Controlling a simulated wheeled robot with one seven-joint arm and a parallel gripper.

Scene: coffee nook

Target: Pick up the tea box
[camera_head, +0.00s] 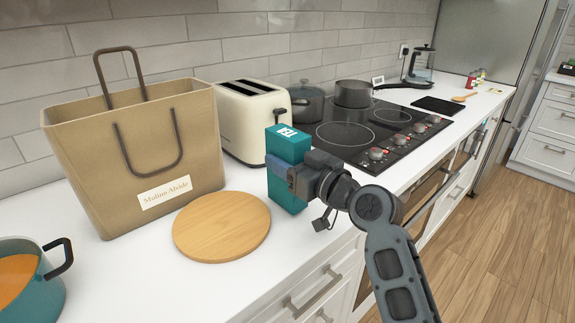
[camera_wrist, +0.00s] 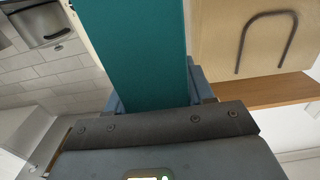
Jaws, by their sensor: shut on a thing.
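The tea box (camera_head: 287,145) is a tall teal box with white lettering near its top. It is upright at the counter's front edge, between the round board and the stove. My gripper (camera_head: 282,166) is shut on its middle from the right. In the wrist view the teal box (camera_wrist: 135,50) rises between the fingers of my gripper (camera_wrist: 155,98). I cannot tell whether the box's bottom touches the counter.
A round wooden board (camera_head: 222,227) lies left of the box. A tan bag (camera_head: 150,150) and a cream toaster (camera_head: 250,122) stand behind. A black cooktop (camera_head: 372,132) with pots is to the right. A teal pot (camera_head: 40,285) is at front left.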

